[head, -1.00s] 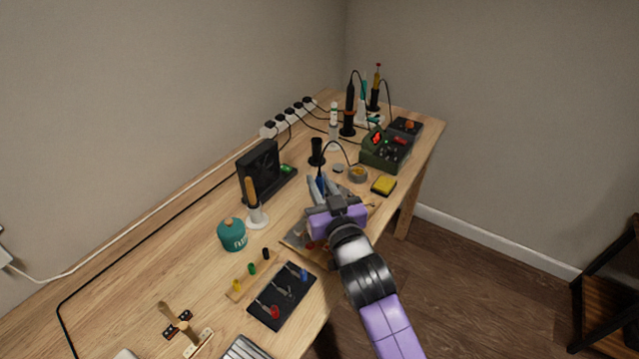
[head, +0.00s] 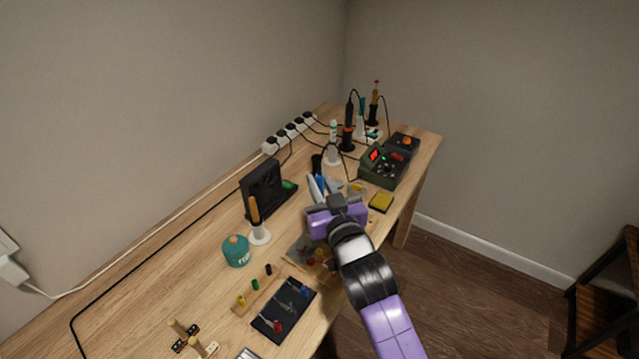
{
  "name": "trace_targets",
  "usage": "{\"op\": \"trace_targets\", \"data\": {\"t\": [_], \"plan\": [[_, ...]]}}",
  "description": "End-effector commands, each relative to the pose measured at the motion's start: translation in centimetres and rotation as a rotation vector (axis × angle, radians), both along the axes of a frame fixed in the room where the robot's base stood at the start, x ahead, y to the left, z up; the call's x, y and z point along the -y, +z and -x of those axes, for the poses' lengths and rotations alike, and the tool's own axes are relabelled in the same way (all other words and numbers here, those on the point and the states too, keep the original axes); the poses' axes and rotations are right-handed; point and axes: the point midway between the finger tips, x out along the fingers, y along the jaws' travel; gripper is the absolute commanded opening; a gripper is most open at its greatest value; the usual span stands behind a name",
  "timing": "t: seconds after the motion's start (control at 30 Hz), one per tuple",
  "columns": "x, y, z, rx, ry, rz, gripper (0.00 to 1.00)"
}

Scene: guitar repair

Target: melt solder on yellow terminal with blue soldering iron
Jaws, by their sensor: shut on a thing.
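My gripper (head: 323,188) is above the right part of the workbench, seen from behind. Its fingers are shut on the blue soldering iron (head: 319,183), of which only a short blue part shows between them. The iron's tip is hidden. A board with small coloured parts (head: 297,248) lies below and left of the gripper, partly covered by my arm. Red and yellowish spots show on it, too small to name surely. A wooden strip (head: 262,288) nearer the front carries a yellow piece (head: 241,299), a green one and a black one. I cannot tell which yellow part is the terminal.
A black mat (head: 285,309) with tools lies in front.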

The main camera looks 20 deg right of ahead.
Motion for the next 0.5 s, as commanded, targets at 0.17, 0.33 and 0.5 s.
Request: {"op": "trace_targets", "data": {"t": [0.17,0.33,0.5], "plan": [[0.0,0.0,0.0,0.000,0.000,0.000,0.00],[0.4,0.3,0.0,-0.003,0.000,-0.001,0.00],[1.7,0.8,0.0,-0.004,0.000,0.000,0.00]]}}
